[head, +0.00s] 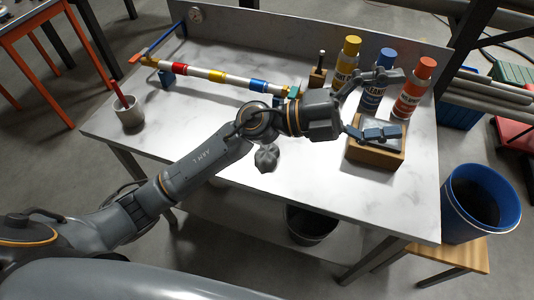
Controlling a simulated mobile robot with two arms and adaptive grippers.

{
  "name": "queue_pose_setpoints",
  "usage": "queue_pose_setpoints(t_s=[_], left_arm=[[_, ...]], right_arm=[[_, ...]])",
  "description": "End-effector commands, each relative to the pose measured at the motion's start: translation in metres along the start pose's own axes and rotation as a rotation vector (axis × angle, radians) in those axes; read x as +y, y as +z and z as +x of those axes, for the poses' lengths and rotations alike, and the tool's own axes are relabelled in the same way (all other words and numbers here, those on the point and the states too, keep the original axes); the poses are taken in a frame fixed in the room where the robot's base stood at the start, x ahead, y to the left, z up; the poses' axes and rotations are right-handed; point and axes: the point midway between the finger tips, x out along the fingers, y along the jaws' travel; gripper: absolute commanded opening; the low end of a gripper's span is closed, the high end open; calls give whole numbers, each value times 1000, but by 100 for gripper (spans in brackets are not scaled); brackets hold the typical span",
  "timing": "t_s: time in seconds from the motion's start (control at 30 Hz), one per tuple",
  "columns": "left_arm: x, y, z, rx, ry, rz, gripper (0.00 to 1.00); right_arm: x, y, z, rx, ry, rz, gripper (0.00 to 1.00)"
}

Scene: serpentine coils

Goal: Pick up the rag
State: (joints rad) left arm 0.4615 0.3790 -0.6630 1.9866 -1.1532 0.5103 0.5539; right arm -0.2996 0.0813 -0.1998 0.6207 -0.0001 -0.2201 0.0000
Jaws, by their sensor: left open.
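A dark grey crumpled lump that looks like the rag (266,158) lies on the white marbled worktable (310,195), just below my left forearm and wrist. My left gripper (388,104) is open and reaches to the right, well past the rag. Its upper finger is near the spray cans, and its lower finger is over a wooden box. Nothing shows between the fingers. My right gripper is not in view.
Yellow (348,60), blue (376,82) and red (413,90) cans stand at the back right. The wooden box (376,156) is in front of them. A banded pipe (205,73) lies behind my arm. A cup (128,112) stands left. A blue bin (480,203) is at the right.

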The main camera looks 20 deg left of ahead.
Motion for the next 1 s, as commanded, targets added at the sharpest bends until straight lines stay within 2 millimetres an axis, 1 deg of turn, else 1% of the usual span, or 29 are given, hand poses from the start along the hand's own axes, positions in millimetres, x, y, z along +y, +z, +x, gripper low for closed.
queue_pose_setpoints(t_s=[0.03,0.07,0.1,0.17,0.2,0.23,0.27,0.3,0.33,0.37,0.4,0.47,0.5,0.6,0.7,0.77,0.87,1.0], left_arm=[[19,-6,3,88,134,64,89],[33,-9,2,136,217,95,89],[51,-11,-3,192,335,134,89],[78,-7,-18,261,522,183,89],[93,0,-32,294,653,212,89],[104,7,-45,311,754,229,89],[113,16,-59,324,858,246,89],[120,29,-80,330,996,263,89],[124,40,-98,326,1099,270,89],[125,51,-114,318,1197,277,89],[124,65,-138,299,1323,279,89],[116,84,-170,259,1492,275,89],[109,95,-189,228,1589,269,89],[90,114,-225,156,1768,246,89],[77,122,-244,110,1864,228,89],[76,124,-250,98,1889,221,89],[87,125,-255,97,1898,215,89],[114,127,-263,99,1895,213,89]], right_arm=[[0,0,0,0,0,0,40],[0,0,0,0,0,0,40],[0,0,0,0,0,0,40],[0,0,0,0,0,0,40],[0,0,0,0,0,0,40],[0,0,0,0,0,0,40],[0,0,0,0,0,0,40],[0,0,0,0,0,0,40],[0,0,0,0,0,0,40],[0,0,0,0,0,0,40],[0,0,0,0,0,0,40],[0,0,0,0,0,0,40],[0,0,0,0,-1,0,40],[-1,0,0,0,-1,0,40],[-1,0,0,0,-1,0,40],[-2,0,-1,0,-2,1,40],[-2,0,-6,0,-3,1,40],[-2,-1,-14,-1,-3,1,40]])
